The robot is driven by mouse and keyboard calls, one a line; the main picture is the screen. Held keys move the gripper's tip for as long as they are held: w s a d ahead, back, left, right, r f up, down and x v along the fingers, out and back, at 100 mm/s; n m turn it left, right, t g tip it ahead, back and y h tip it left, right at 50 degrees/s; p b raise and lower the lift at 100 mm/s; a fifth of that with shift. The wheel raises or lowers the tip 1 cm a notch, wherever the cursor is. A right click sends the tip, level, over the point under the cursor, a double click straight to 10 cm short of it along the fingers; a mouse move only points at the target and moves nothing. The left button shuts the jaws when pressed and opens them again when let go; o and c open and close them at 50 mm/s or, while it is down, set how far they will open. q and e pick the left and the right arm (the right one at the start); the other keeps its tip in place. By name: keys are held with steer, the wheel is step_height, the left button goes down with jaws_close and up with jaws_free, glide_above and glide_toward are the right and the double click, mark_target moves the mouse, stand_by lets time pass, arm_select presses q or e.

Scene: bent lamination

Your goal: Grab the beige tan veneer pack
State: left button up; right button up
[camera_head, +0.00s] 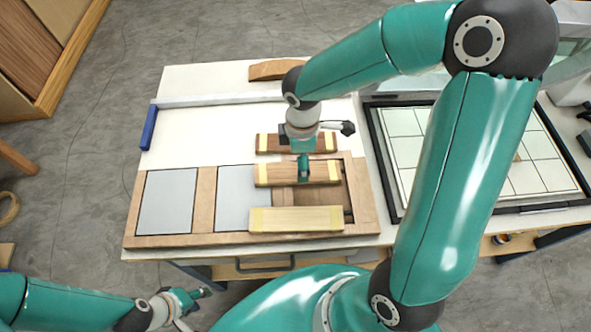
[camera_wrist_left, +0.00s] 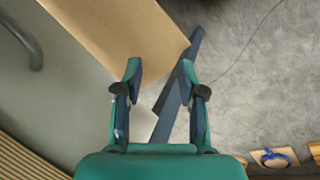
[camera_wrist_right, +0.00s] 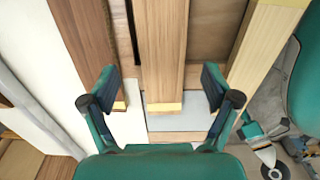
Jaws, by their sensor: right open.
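Three veneer packs with yellow-taped ends lie parallel on the work table. The palest, beige tan one (camera_head: 296,219) is nearest the front; it shows at the right in the right wrist view (camera_wrist_right: 262,45). A mid-brown pack (camera_head: 275,174) lies in the middle, and also shows between the fingers in the right wrist view (camera_wrist_right: 163,55). A darker brown pack (camera_head: 270,143) lies behind. My right gripper (camera_wrist_right: 158,85) is open and empty above the middle pack, which it partly hides in the head view. My left gripper (camera_wrist_left: 160,78) is open and empty, low at the front left.
The packs lie over or beside a wooden frame (camera_head: 206,200) with grey panels. A curved wood piece (camera_head: 275,69) and a metal straightedge (camera_head: 215,100) lie behind. A black-framed tiled panel (camera_head: 405,170) stands to the right. The table's back left is clear.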

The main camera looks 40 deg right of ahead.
step_height(320, 180, down, 4)
steer(key=shift+a+f, duration=0.1)
steer(key=shift+f, duration=0.1)
steer(key=shift+c, duration=0.3)
steer(key=c, duration=1.2)
steer(key=shift+c, duration=0.2)
steer(key=shift+r, duration=0.25)
